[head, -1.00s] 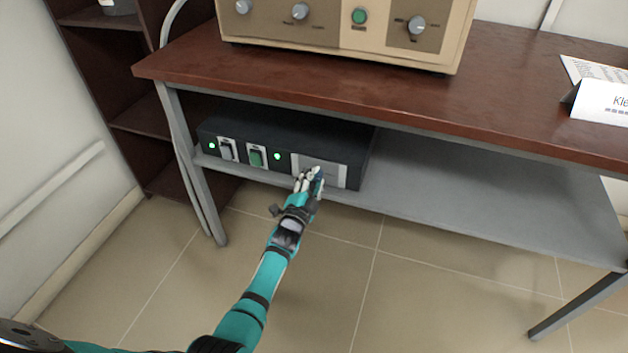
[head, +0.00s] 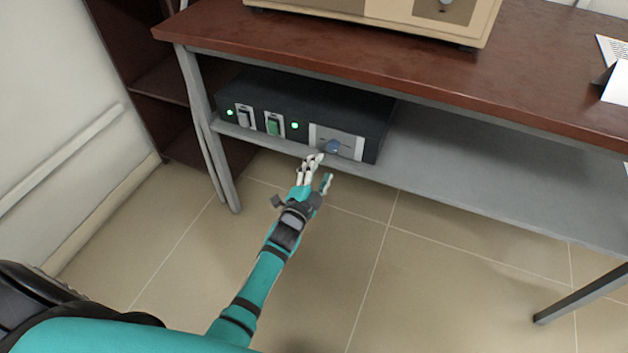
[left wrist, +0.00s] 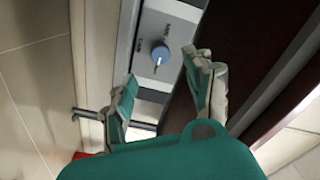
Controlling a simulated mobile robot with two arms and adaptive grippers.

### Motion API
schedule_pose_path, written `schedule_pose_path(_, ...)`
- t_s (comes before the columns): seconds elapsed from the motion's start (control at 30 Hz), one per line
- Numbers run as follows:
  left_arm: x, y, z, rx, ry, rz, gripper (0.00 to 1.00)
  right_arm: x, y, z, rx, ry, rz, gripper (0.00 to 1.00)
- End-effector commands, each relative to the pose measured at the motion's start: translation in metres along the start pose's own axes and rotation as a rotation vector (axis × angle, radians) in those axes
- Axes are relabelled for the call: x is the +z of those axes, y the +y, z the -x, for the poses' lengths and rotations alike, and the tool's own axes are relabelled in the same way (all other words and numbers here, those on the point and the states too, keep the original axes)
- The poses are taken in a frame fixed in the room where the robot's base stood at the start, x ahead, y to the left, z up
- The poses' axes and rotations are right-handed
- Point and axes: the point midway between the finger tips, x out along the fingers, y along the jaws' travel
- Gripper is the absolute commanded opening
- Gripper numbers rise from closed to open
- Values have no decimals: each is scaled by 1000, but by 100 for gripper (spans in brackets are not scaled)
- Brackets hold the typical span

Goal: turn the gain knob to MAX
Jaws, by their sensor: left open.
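My left gripper (head: 321,170) is open and empty, just in front of and below the knob in the head view. In the left wrist view its fingers (left wrist: 160,67) are spread to either side of the knob, apparently not touching it. My right gripper is not in view.
The black box also carries a grey switch (head: 243,117), a green switch (head: 273,124) and lit green lamps. The wooden tabletop (head: 400,75) overhangs it, with a beige instrument (head: 400,12) on top. The grey shelf (head: 470,175) right of the box is clear.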

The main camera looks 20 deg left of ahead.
Motion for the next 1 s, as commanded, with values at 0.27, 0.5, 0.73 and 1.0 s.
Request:
schedule_pose_path(0.27,0,0,39,0,0,0,53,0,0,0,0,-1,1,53)
schedule_pose_path(0.5,0,0,43,0,0,0,53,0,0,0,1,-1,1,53)
schedule_pose_path(0.73,0,0,43,0,0,0,53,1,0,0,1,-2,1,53)
schedule_pose_path(1.0,10,0,51,34,-58,45,53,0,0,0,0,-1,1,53)
